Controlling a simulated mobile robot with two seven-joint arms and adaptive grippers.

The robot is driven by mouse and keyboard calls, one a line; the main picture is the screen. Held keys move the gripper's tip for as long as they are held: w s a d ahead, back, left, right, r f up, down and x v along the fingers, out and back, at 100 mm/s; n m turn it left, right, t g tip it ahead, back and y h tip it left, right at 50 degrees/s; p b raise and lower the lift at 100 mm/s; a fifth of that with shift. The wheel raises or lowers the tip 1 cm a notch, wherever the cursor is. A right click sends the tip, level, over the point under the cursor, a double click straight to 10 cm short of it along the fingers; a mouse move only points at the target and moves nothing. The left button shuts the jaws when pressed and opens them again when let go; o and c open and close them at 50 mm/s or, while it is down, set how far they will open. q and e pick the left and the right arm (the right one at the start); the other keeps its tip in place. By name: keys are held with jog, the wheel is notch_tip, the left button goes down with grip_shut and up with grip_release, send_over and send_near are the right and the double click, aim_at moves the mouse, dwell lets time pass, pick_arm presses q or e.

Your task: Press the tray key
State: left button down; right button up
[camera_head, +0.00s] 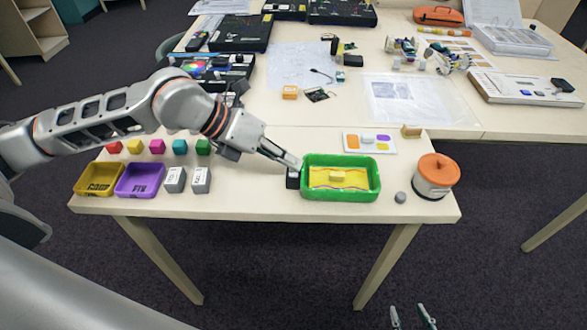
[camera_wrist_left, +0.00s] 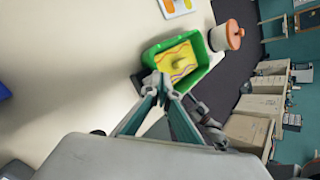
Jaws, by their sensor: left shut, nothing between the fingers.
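A green tray (camera_head: 376,186) stands near the front of the small table, with a yellow, wavy-lined inside and a small yellow block (camera_head: 338,177) in it. A small black block (camera_head: 293,180) stands against the tray's left side; I cannot tell which of these is the tray key. My left gripper (camera_head: 297,164) is shut and empty, its tips just above the black block by the tray's left rim. The left wrist view shows its tips (camera_wrist_left: 164,88) in front of the green tray (camera_wrist_left: 212,47), hiding part of it. My right gripper (camera_head: 411,317) is open, low at the bottom edge.
An orange-lidded pot (camera_head: 435,180) and a grey ball (camera_head: 400,197) are right of the tray. A white palette (camera_head: 369,143) lies behind it. Yellow (camera_head: 97,191) and purple (camera_head: 139,194) bins, grey blocks and coloured cubes are at left. The table's front edge is close.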

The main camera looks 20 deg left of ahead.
aim_at(290, 172)
pick_arm(q)
jog(key=shift+r, duration=0.35)
notch_tip(290, 172, up, 6)
jog(key=p, duration=0.2)
jog(key=shift+p, duration=0.4)
dwell(0.5)
